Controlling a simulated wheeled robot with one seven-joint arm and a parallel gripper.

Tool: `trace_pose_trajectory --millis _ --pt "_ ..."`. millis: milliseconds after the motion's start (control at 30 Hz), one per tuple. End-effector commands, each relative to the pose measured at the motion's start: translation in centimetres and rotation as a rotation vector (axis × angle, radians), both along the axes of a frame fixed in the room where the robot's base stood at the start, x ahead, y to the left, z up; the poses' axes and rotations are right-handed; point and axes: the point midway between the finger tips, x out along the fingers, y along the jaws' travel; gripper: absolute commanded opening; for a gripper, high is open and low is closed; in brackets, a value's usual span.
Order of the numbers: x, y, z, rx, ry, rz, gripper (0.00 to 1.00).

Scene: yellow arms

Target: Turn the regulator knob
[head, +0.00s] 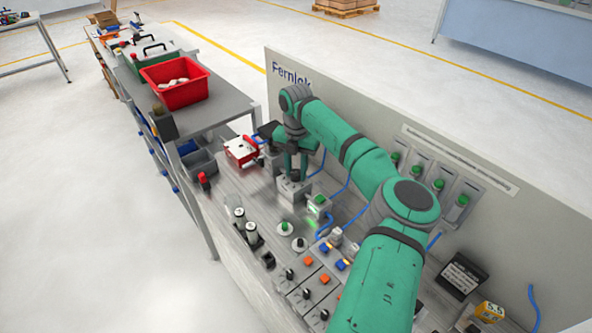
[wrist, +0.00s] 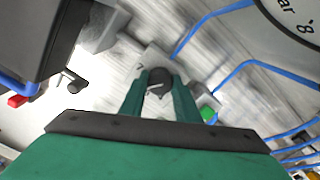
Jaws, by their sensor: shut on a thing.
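The regulator knob (wrist: 159,78) is a dark round knob with a light pointer line, seen in the wrist view between my two green fingers. It sits on top of a light grey block (head: 292,189) on the bench in the head view. My gripper (wrist: 160,92) points down over the block and is shut on the knob, one finger on each side. In the head view my gripper (head: 292,170) partly hides the knob.
A red-and-white device (head: 241,151) stands left of the block. A small box with a green top (head: 319,204) is close on the right. Blue hoses (head: 338,197) run nearby. A grey back panel (head: 350,108) stands behind.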

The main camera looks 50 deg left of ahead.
Motion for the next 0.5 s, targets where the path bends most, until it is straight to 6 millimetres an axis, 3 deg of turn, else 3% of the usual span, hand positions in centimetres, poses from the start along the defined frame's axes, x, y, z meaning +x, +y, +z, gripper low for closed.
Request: trace_pose_trajectory --millis 500 --pt "0.09 -0.05 0.13 0.000 -0.001 0.417 0.07"
